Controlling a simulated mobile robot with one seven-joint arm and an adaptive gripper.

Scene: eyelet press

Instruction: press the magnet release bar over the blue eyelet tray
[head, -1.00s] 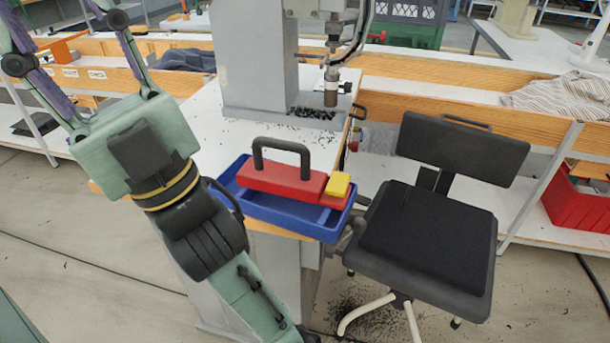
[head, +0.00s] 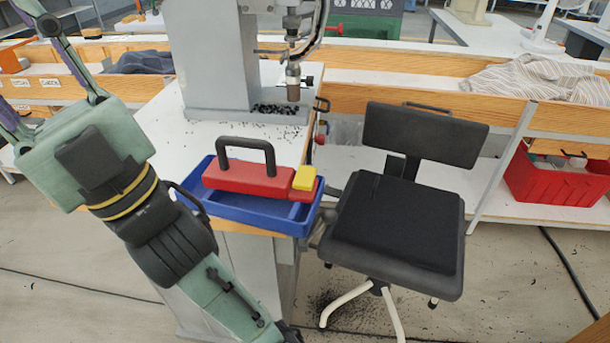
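A red magnet block (head: 235,178) with a black arched handle (head: 246,142) rests over the blue tray (head: 243,213) at the front edge of the white bench. A yellow bar (head: 304,178) sits at the block's right end. I cannot tell whether the block touches the tray's floor. Eyelets in the tray are not visible. My gripper (head: 80,158) is left of the tray and points away from it, up and left. Its fingers are spread apart and empty as far as seen; the tips run out of the picture.
A grey press (head: 215,60) stands on the bench behind the tray, with small dark bits (head: 280,108) around its base. A black chair (head: 395,220) stands close at the right. A red bin (head: 555,180) is at far right. My forearm passes close by the tray's left side.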

